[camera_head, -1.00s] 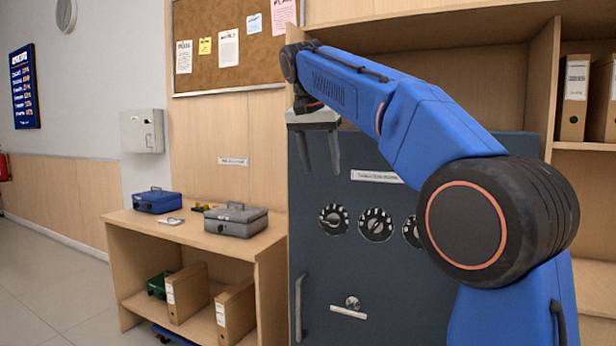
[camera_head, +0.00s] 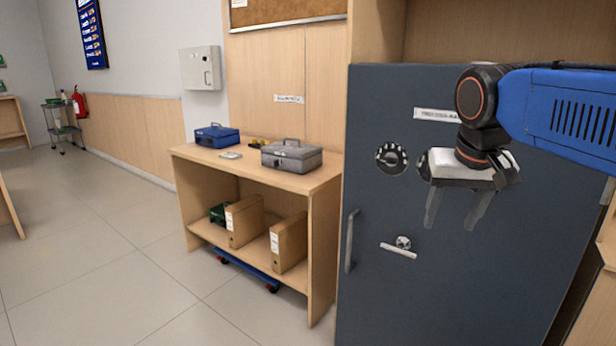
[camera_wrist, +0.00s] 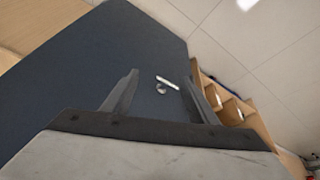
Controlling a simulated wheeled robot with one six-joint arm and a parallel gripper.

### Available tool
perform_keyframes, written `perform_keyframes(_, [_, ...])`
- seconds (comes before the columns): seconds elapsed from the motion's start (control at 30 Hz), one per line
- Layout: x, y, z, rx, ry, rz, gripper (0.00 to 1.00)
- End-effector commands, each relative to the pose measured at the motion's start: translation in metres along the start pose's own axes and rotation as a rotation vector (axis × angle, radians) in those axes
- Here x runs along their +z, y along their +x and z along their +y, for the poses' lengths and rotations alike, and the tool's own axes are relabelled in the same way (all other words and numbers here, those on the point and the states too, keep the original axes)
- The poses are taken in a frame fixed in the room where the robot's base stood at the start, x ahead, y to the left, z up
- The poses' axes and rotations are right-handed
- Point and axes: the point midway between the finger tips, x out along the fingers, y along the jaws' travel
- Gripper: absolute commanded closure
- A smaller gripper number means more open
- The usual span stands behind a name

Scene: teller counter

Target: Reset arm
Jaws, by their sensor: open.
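My gripper (camera_head: 454,207) hangs in front of the dark blue-grey safe (camera_head: 400,300) on the right in the head view, with its fingers pointing down. The two fingers are apart and nothing is between them. In the wrist view the fingers (camera_wrist: 160,90) are spread, with the safe's dark face (camera_wrist: 80,75) behind them. My gripper covers part of the row of dials. My blue arm reaches in from the right edge.
A wooden counter (camera_head: 325,178) left of the safe holds a blue cash box (camera_head: 217,137) and a grey cash box (camera_head: 291,157). Binders (camera_head: 245,222) stand on its lower shelf. A blue dolly (camera_head: 247,268) is underneath. The floor (camera_head: 110,240) at left is clear.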

Motion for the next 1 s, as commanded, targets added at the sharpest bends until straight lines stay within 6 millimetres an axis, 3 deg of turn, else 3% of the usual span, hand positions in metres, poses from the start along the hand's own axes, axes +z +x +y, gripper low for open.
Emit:
perform_keyframes(0.03, [0.023, 0.011, 0.006, -0.009, -0.013, 0.002, 0.47])
perform_keyframes(0.3, [0.129, 0.076, 0.026, -0.051, -0.099, 0.022, 0.47])
perform_keyframes(0.5, [0.188, 0.117, 0.034, -0.071, -0.142, 0.037, 0.47])
perform_keyframes(0.7, [0.21, 0.134, 0.036, -0.078, -0.16, 0.044, 0.47])
perform_keyframes(1.0, [0.211, 0.135, 0.036, -0.078, -0.161, 0.044, 0.47])
